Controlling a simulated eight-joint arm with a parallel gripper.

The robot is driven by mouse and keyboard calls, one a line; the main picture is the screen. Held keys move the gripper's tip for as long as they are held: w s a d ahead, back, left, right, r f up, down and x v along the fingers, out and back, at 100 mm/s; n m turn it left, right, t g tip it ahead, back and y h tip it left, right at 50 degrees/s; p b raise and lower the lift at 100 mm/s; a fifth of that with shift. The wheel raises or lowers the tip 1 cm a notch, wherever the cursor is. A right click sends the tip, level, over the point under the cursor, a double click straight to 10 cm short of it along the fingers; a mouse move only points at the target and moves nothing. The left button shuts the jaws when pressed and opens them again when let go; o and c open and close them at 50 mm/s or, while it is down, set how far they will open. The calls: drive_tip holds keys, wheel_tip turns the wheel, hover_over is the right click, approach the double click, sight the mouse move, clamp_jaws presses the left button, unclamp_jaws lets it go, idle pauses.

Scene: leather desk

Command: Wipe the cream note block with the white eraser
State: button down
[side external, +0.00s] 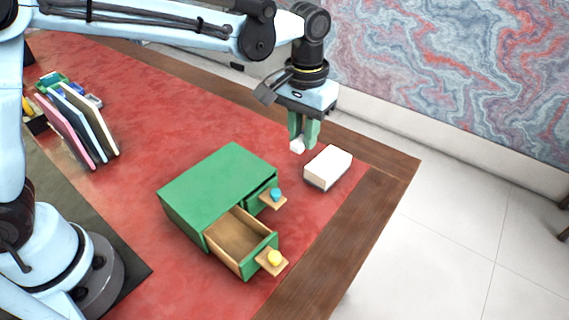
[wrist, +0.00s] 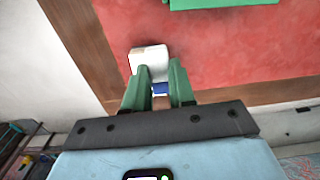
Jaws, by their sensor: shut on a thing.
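The cream note block (side external: 328,165) lies on the red desk surface near the wooden edge, its top bare. It also shows in the wrist view (wrist: 150,56), just beyond my fingertips. My gripper (side external: 300,142) points down just left of and behind the block in the side view. Its green fingers are shut on the white eraser (side external: 297,147), whose white end shows below the fingertips. In the wrist view a blue part of the eraser (wrist: 160,88) shows between the fingers. The fingers hide much of the eraser. I cannot tell whether it touches the desk or block.
A green drawer box (side external: 215,185) stands left of the block, with its lower drawer (side external: 240,238) pulled out and its upper one partly open. Upright books (side external: 85,125) stand at the far left. The wooden desk edge (side external: 385,185) is close on the right. Red surface behind the box is clear.

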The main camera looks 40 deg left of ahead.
drive_tip(key=c, duration=1.6)
unclamp_jaws()
clamp_jaws()
approach(334, 156)
drive_tip(key=s+r, duration=0.1)
drive_tip(key=shift+w+f, duration=0.25)
drive_tip(key=shift+f, duration=1.4)
drive_tip(key=shift+w+f, duration=0.2)
drive_tip(key=shift+f, duration=1.45)
drive_tip(key=shift+s+f, duration=0.5)
drive_tip(key=shift+s, duration=0.05)
drive_tip(key=shift+s+a, duration=0.1)
drive_tip(key=shift+s, duration=1.4)
drive_tip(key=shift+w, duration=1.95)
drive_tip(key=shift+w+r, duration=0.1)
drive_tip(key=shift+w, duration=0.05)
wheel_tip(334, 156, up, 8)
